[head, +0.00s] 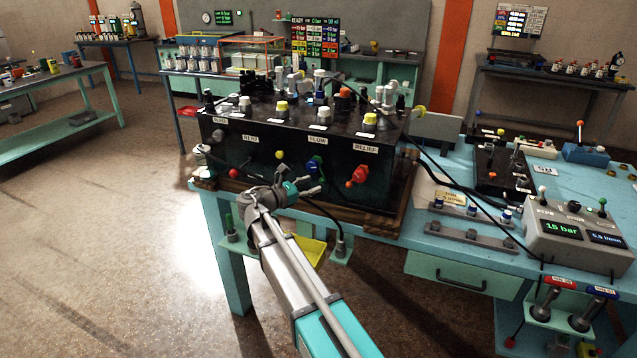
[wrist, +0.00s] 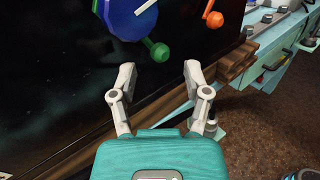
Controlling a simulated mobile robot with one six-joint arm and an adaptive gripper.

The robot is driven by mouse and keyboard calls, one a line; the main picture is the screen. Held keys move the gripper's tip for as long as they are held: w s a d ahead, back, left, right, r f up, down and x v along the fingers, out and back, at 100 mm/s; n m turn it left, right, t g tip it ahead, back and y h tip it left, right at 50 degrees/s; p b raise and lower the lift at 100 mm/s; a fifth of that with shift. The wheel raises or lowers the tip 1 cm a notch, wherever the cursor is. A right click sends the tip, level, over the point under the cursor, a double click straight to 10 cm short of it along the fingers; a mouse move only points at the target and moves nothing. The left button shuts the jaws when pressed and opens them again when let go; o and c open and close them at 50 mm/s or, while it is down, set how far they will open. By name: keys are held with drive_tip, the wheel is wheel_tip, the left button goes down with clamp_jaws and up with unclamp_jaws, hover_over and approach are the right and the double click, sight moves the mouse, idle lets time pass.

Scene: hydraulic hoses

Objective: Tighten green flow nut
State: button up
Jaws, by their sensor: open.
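The green nut (wrist: 157,49) shows in the wrist view as an arm with a rounded end, low right of the blue flow knob (wrist: 131,17). More green shows at the knob's upper left, and the knob hides the nut's middle. In the head view the blue knob (head: 317,166) sits on the black box's front under the FLOW label (head: 317,141); I cannot make out the nut there. My gripper (head: 315,180) is close in front of and below it. In the wrist view my gripper (wrist: 158,78) is open and empty, its fingers apart below the green arm.
The black valve box (head: 270,160) stands on a wooden base on the teal bench. The red relief knob (head: 359,173) is to the right of the flow knob. Dark hoses run near the box. A grey meter (head: 575,232) reading 15 bar stands at the right.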

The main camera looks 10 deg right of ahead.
drive_tip(key=shift+x, duration=1.45)
clamp_jaws()
